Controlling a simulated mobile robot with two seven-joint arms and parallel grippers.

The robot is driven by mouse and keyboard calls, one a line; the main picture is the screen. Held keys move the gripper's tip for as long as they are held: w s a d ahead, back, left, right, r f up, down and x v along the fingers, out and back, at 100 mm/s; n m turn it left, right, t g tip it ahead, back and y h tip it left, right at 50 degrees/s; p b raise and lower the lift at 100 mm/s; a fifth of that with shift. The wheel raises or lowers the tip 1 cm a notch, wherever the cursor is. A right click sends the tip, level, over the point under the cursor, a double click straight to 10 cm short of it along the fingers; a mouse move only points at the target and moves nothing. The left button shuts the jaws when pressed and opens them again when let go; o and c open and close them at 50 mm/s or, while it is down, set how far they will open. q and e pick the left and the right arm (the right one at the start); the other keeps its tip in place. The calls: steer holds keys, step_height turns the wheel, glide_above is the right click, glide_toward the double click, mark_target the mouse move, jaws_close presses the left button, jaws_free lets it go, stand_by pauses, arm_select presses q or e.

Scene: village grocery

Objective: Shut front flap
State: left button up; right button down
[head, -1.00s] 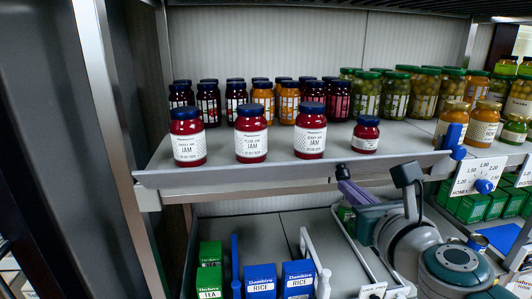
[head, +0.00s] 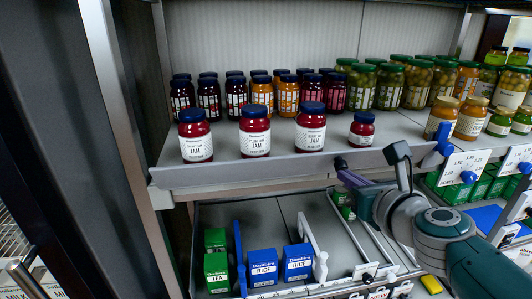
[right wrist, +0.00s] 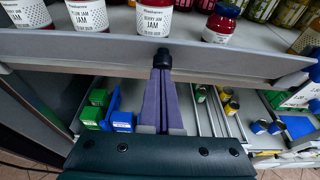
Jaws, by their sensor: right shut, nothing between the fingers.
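The grey front flap (head: 240,174) runs along the front edge of the upper shelf in the head view, below the row of jam jars. It also crosses the right wrist view (right wrist: 90,47). It leans outward from the shelf, with its top edge below the jar labels. My left gripper is not in view.
Jam jars (head: 255,131) stand just behind the flap, with more jars behind. A blue clip (head: 444,141) sits at the flap's right end. Below is a lower shelf with rice boxes (head: 263,268), tea boxes (head: 216,270) and dividers (head: 312,245).

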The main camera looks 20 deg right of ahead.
mark_target(339, 152)
steer(key=shift+w+d+r+p, duration=0.1)
steer(key=shift+w+r+p, duration=0.15)
steer(key=shift+r+p, duration=0.35)
steer(key=shift+w+r+p, duration=0.25)
steer(key=shift+r+p, duration=0.1)
steer(key=shift+r, duration=0.05)
steer(key=shift+w+d+r+p, duration=0.2)
steer(key=shift+w+r+p, duration=0.35)
steer(key=shift+w+r, duration=0.15)
